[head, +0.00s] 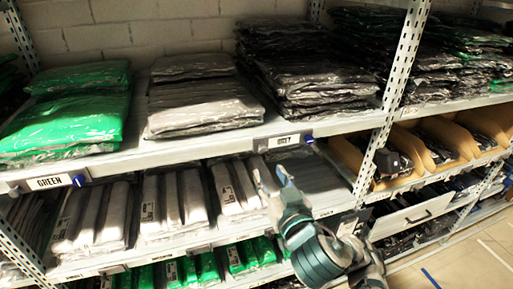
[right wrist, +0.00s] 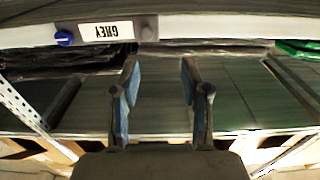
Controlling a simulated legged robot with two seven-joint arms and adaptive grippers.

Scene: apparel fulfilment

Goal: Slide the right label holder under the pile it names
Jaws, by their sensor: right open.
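The GREY label holder (head: 284,141) sits on the upper shelf's front edge, below the black pile (head: 305,70) and right of the grey pile (head: 200,97). It has a blue knob at its right end. In the right wrist view the GREY label (right wrist: 100,30) appears upside down at upper left. The GREEN label holder (head: 50,182) sits below the green pile (head: 70,115). My right gripper (head: 269,176) is open and empty, just below the GREY label holder and apart from it. The open fingers also show in the right wrist view (right wrist: 157,82). My left gripper is out of view.
The lower shelf holds bagged light garments (head: 180,200), close to my right gripper's left. A perforated upright post (head: 392,95) stands to the right, with cardboard bins (head: 415,145) beyond it. Free floor (head: 470,262) shows at lower right.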

